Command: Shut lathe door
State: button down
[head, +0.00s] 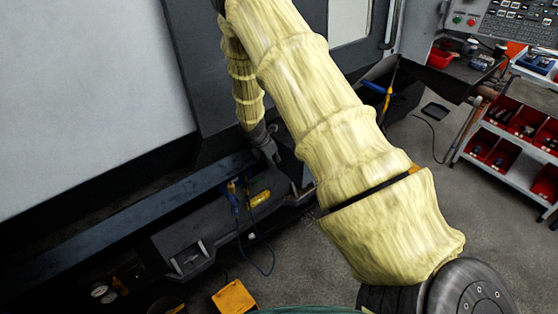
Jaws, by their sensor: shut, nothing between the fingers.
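The lathe fills the left and top of the head view, with a large light grey panel (90,100) in a dark frame. Further right is a dark-framed section with a pale pane (348,22) and an upright bar handle (390,25) on its right edge; it looks like the door. My yellow-sleeved arm crosses in front and hides the stretch between, so I cannot tell how far the door stands open. My gripper (272,156) hangs low in front of the lathe's lower front, left of my arm and well away from the handle. It is shut and empty.
A control panel (515,22) with buttons is at top right. A grey cart (505,155) with red bins stands at right. Cables and a yellow box (234,297) lie low at the lathe's foot. Grey floor (440,185) is clear between my arm and the cart.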

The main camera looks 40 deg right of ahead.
jog(key=b+v, duration=0.2)
jog(key=v, duration=0.6)
jog(key=shift+s, duration=0.15)
jog(key=shift+r, duration=0.1)
jog(key=s+a+f+m+y, duration=0.4)
jog(key=s+a+f+m, duration=0.4)
jog(key=s+a+f, duration=0.9)
jog(key=s+a+f+m, duration=0.1)
jog(key=s+a+m, duration=0.1)
jog(key=s, duration=0.5)
jog(key=s+a+f+m, duration=0.2)
jog(key=s+m, duration=0.3)
jog(key=s, duration=0.3)
jog(key=s+a+f+m, duration=0.1)
jog(key=s+a+m, duration=0.2)
jog(key=s, duration=0.5)
jog(key=shift+s+a+f+m, duration=0.15)
jog(key=shift+a+f+m, duration=0.1)
jog(key=shift+f+m, duration=0.1)
